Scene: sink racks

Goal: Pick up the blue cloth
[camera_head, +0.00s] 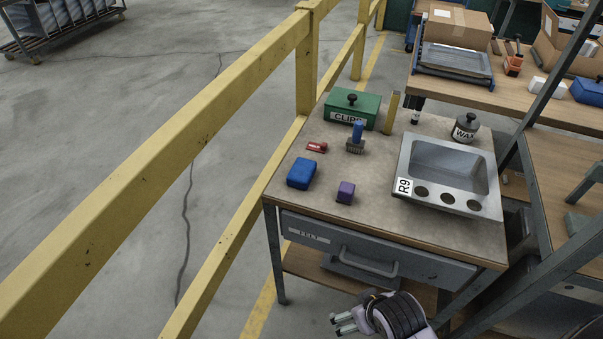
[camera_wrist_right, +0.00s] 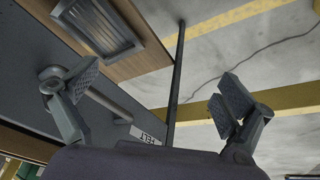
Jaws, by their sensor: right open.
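A blue, folded-looking bundle with rounded edges (camera_head: 301,173), the likely blue cloth, lies near the left front corner of the workbench top (camera_head: 375,185) in the head view. Nothing touches it. My right gripper (camera_head: 343,323) is low in front of the bench, below the drawer and well below the blue cloth. In the right wrist view my right gripper (camera_wrist_right: 155,98) has its fingers spread wide with nothing between them. The cloth does not show in that view. My left gripper is not in view.
A purple block (camera_head: 345,192), a red item (camera_head: 316,147), a brush with a blue handle (camera_head: 356,137) and a green box (camera_head: 351,108) stand near the cloth. A sink tray (camera_head: 447,175) is at right. A yellow rail (camera_head: 250,60) runs along the left side.

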